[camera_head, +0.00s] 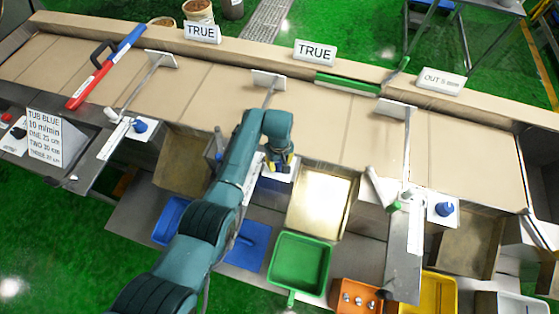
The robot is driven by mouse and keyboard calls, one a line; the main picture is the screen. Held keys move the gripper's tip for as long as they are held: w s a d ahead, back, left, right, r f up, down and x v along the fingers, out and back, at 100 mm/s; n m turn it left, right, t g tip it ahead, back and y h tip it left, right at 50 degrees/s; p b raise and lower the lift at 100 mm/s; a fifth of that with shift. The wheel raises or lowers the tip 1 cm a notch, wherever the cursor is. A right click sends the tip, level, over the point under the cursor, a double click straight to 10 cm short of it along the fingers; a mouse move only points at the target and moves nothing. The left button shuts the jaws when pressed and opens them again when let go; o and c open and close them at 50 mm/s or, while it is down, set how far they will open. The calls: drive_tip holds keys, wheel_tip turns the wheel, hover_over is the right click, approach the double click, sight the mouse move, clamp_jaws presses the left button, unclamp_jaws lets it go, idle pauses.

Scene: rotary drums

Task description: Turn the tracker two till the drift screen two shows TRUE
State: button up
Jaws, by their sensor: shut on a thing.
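The middle drift screen, screen two by position (315,52), is a white sign on the far rail of the conveyor and reads TRUE. My gripper (281,165) points down at the middle station, shut on the tracker two knob at a white plate (290,174). The knob is mostly hidden by the fingers and arm. Matching blue knobs stand on white plates at the left station (141,126) and the right station (445,209). The left screen (202,32) also reads TRUE, and the right screen (441,82) reads OUT 5 mm.
A tan belt (220,85) runs across the view. A red and blue tool (104,68) lies over its left part. A green bar (347,84) lies along the far rail. Green (301,262), orange (360,296) and yellow (440,292) bins stand in front. A notice (44,137) mentions TUB BLUE.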

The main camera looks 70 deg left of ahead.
drive_tip(key=shift+f, duration=0.1)
idle(0.3)
drive_tip(key=o, duration=1.2)
drive_tip(key=shift+a, duration=0.15)
wheel_tip(320, 180, up, 12)
